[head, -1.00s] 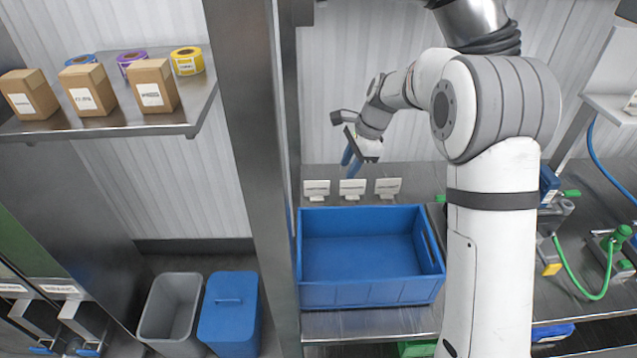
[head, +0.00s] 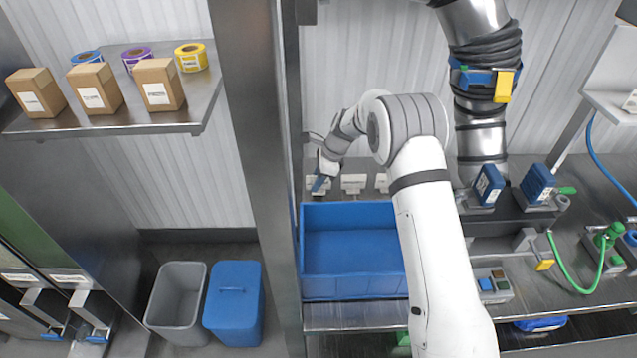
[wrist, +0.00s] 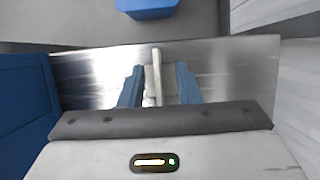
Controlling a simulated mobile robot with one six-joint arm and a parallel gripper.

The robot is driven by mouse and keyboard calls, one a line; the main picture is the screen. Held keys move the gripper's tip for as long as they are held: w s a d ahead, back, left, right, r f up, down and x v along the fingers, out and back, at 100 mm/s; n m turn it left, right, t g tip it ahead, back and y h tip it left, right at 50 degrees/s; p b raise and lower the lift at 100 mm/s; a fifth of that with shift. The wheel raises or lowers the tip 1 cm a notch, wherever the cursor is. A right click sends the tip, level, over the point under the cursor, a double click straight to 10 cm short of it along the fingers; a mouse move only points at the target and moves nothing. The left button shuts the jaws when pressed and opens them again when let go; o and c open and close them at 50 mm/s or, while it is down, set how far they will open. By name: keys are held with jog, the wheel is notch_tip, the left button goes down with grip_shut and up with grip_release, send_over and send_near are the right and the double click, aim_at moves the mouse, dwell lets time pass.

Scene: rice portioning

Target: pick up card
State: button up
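Three small white cards stand in a row on the steel counter behind the blue crate: a left card (head: 312,182), a middle card (head: 354,183) and a right card (head: 382,181). My gripper (head: 321,183) is down at the left card and partly covers it. In the wrist view my gripper (wrist: 158,84) is open, with its two blue fingers on either side of a card (wrist: 156,70) seen edge-on. A gap shows between the card and each finger. The card's lower part is hard to make out.
The blue crate (head: 303,270) is empty and sits directly in front of the cards. A steel post (head: 259,130) stands close on the left. A shelf (head: 195,115) with boxes and tape rolls is farther left. A grey bin (head: 155,290) and a blue bin (head: 233,300) stand below.

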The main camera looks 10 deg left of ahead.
jog(key=shift+s+a+f, duration=0.1)
jog(key=shift+f, duration=0.1)
jog(key=shift+c, duration=0.4)
grip_shut()
jog(key=shift+r, duration=0.1)
